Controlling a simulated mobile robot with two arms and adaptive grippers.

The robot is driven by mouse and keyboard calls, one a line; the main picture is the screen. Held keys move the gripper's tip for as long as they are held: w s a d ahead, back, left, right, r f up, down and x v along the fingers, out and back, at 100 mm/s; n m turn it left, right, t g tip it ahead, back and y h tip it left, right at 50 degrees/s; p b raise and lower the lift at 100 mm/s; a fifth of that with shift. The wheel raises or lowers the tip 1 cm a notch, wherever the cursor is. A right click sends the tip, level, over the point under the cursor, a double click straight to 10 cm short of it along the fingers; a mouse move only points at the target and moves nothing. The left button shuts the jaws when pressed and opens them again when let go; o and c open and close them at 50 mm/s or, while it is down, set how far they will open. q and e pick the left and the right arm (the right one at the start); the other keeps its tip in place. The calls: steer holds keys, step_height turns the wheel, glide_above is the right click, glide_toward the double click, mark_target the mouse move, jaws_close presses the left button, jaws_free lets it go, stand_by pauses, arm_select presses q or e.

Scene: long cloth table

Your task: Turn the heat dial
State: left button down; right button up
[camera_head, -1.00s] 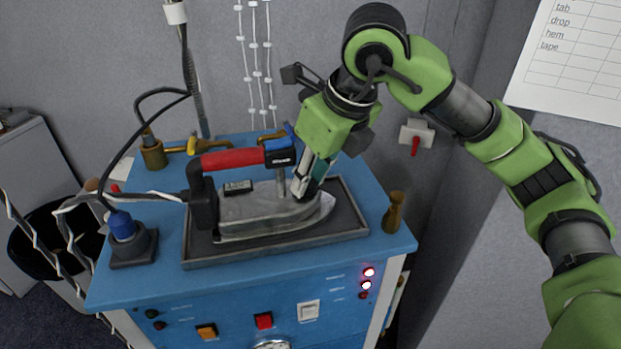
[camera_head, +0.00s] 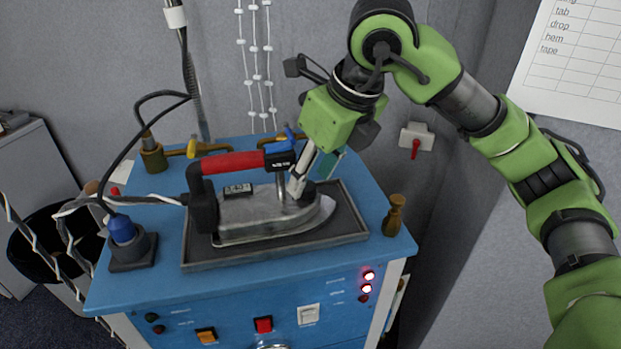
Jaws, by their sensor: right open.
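The iron (camera_head: 262,217) has a grey metal body, a red handle with a blue-and-black front end, and a small dark display on its body. It rests on a dark tray (camera_head: 345,233) on the blue stand. My right gripper (camera_head: 311,176) is open at the front part of the iron, below the front end of the handle. Its fingers point down, one pale fingertip close to a small dark round part (camera_head: 305,191) on the iron's top. That part may be the heat dial, but the finger partly covers it. I cannot tell whether they touch. My left gripper is out of view.
A brass-brown bottle-shaped piece (camera_head: 394,215) stands at the stand's right edge. A blue-topped plug (camera_head: 123,229) stands at the left, with cables to the iron. The front panel has switches and red lights (camera_head: 367,289). A red-handled wall switch (camera_head: 416,140) is behind.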

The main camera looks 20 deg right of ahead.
steer(key=v, duration=1)
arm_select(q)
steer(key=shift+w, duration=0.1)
arm_select(e)
steer(key=shift+r, duration=0.15)
